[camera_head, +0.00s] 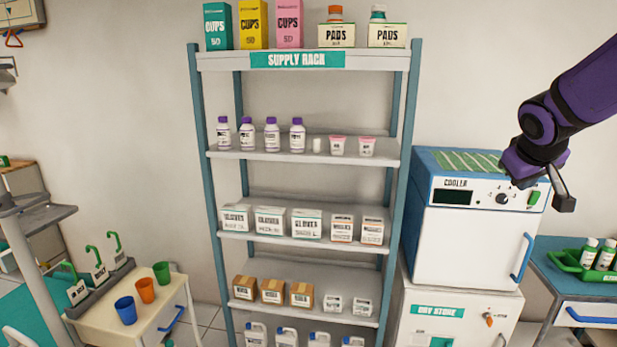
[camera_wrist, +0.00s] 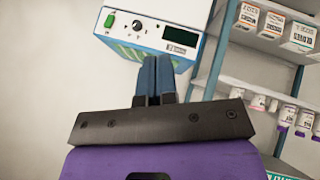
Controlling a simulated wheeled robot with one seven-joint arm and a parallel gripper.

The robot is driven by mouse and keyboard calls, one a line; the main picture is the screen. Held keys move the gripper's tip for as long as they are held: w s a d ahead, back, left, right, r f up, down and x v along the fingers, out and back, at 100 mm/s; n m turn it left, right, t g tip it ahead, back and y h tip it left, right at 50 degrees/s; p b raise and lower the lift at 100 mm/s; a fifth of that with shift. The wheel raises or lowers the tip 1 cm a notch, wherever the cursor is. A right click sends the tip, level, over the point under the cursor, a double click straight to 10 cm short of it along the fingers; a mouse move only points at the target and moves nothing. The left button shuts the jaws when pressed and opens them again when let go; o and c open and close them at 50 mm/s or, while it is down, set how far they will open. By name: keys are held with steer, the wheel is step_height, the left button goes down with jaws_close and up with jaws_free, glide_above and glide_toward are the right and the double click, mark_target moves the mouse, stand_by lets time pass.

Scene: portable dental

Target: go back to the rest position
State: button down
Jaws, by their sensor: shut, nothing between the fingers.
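My gripper (camera_head: 561,190) is at the right in the head view, at the end of my purple arm, in front of the cooler (camera_head: 470,245). In the wrist view the two fingers of my gripper (camera_wrist: 157,62) lie side by side, shut and empty. Beyond them the cooler's panel (camera_wrist: 150,32) shows upside down, with its green switch, knob and dark display. The fingertips overlap the panel's lower edge in the picture; I cannot tell the exact gap to the cooler.
The supply rack (camera_head: 298,61) stands in the middle with boxes, bottles and cartons. The cooler sits on a white dry store cabinet (camera_head: 455,312). A green bottle carrier (camera_head: 567,262) stands at the far right. A side table (camera_head: 172,300) at left holds coloured cups.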

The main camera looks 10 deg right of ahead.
steer(key=s+a+r+g+y, duration=0.1)
steer(key=s+a+y, duration=0.3)
steer(key=s+a, duration=1.3)
steer(key=s, duration=0.3)
steer(key=shift+a+y, duration=0.4)
steer(key=shift+d, duration=0.15)
